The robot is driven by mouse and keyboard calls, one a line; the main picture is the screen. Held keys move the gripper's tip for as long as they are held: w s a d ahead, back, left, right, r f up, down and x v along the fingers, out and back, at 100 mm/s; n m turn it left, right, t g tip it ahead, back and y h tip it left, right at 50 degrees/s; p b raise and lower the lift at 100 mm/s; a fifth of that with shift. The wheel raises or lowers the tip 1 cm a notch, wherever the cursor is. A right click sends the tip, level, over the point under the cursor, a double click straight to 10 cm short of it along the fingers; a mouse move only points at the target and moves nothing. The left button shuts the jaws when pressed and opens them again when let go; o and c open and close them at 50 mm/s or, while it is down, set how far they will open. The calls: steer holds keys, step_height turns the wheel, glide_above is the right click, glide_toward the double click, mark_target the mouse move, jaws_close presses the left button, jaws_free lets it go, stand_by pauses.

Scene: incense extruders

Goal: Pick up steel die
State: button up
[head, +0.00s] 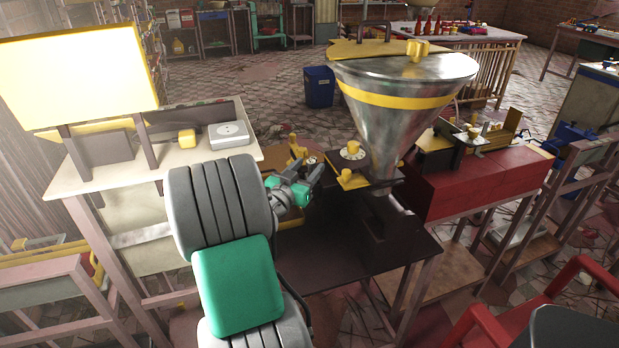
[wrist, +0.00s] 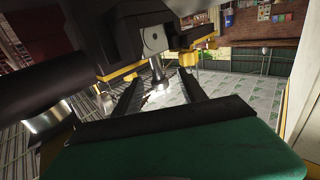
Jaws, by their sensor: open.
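My gripper (head: 307,169) reaches from the left to the front of the extruder, below its large steel hopper (head: 395,115). In the wrist view, the two dark fingers of my gripper (wrist: 158,88) are spread apart. A small dark metal piece with a flared, shiny end, which looks like the steel die (wrist: 158,74), shows between or just beyond the fingertips, under a black block (wrist: 152,38). I cannot tell whether the fingers touch it. In the head view I cannot make out the die clearly near the fingertips.
The extruder stands on a dark table (head: 350,260). A white-topped table (head: 160,155) with a grey box (head: 228,134) is at the left. A blue bin (head: 319,87) stands on the floor behind.

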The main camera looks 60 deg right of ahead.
steer(key=shift+d, duration=1.05)
jaws_close()
stand_by(0.5)
